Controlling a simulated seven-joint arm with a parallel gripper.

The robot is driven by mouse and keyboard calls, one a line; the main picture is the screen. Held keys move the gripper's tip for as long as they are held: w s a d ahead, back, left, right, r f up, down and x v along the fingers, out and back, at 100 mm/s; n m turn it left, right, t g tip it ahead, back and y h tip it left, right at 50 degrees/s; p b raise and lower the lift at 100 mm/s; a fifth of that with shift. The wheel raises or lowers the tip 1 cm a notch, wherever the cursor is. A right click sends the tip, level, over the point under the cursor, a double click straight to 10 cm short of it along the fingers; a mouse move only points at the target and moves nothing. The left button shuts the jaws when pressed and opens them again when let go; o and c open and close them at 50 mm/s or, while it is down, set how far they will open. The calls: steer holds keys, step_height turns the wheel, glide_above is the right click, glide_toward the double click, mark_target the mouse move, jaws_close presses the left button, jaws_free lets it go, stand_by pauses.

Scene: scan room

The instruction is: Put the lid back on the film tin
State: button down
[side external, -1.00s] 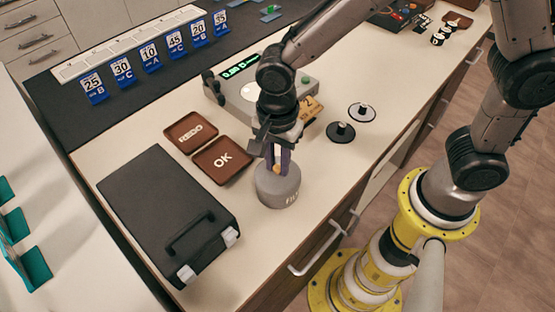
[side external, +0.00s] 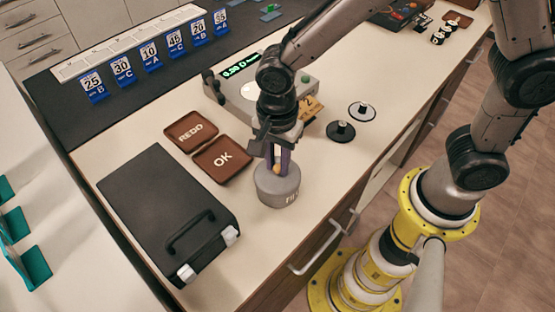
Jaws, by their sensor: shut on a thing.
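The film tin (side external: 277,193) is a round grey tin with pale lettering on its side. It stands upright on the cream worktop, near the front edge. My gripper (side external: 278,166) points straight down over the middle of the tin's top. Its purple-grey fingers are shut on a small yellowish knob, which I take to be that of the lid (side external: 264,176). The lid looks grey like the tin and lies at the tin's top. The fingers cover part of it, and I cannot tell whether it sits fully down.
A black case (side external: 155,205) lies left of the tin. Brown OK (side external: 236,168) and REDO (side external: 183,143) trays lie behind it. A grey device with a green display (side external: 240,66) stands farther back. Knobbed black (side external: 332,136) and white (side external: 352,111) discs lie to the right. The front right worktop is clear.

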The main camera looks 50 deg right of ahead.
steer(key=c, duration=0.6)
jaws_free()
steer(key=shift+c, duration=0.2)
steer(key=shift+o, duration=0.3)
steer(key=o, duration=0.4)
steer(key=shift+r, duration=0.1)
steer(key=shift+r, duration=2.45)
